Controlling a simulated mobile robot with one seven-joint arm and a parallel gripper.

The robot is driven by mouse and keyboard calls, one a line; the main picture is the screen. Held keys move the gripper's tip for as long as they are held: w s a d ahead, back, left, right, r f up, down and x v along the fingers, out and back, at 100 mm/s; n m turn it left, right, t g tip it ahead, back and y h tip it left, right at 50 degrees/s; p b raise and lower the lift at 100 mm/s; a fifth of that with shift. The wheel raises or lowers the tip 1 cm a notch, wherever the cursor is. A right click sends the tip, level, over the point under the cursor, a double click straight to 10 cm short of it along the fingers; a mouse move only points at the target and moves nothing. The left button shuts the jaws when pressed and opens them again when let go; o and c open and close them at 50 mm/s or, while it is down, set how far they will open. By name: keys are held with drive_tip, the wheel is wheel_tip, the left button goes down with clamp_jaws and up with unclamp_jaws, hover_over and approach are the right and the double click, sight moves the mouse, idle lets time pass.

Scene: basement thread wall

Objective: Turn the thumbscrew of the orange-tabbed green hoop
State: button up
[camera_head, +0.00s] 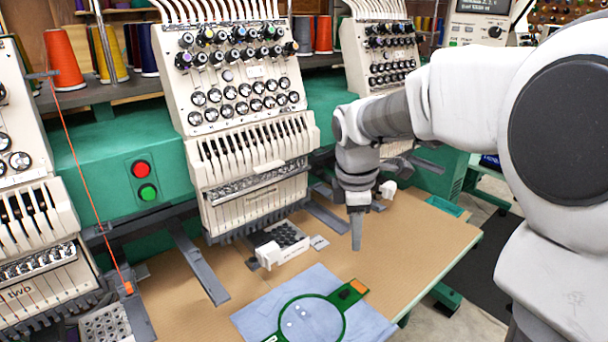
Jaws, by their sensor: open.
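A green hoop (283,321) lies on a light blue cloth (258,310) on the tan tabletop, at the bottom middle. An orange tab (358,287) sits at its upper right end, on a green block with a dark part beside it. The thumbscrew is too small to make out. The hoop's lower part is cut off by the picture edge. My gripper (356,240) points down above the table, behind the hoop's tab end and apart from it. It is seen nearly edge-on, with its fingers open and nothing visible between them.
A multi-needle embroidery machine (255,150) stands behind the table, with grey arms (200,265) reaching over it. A small black and white holder (278,245) sits left of my gripper. An orange thread (85,180) hangs at the left. The tabletop (425,240) right of my gripper is mostly clear.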

sight(344, 291)
drive_tip(key=w+f+n+g+y, duration=0.1)
drive_tip(key=w+f+n, duration=0.5)
drive_tip(key=f, duration=0.5)
drive_tip(key=f+b, duration=0.1)
drive_tip(key=f, duration=1.1)
drive_tip(key=shift+s+d+f+b, duration=0.1)
drive_tip(key=shift+d+f+b, duration=0.15)
drive_tip(key=shift+d+b, duration=0.15)
clamp_jaws()
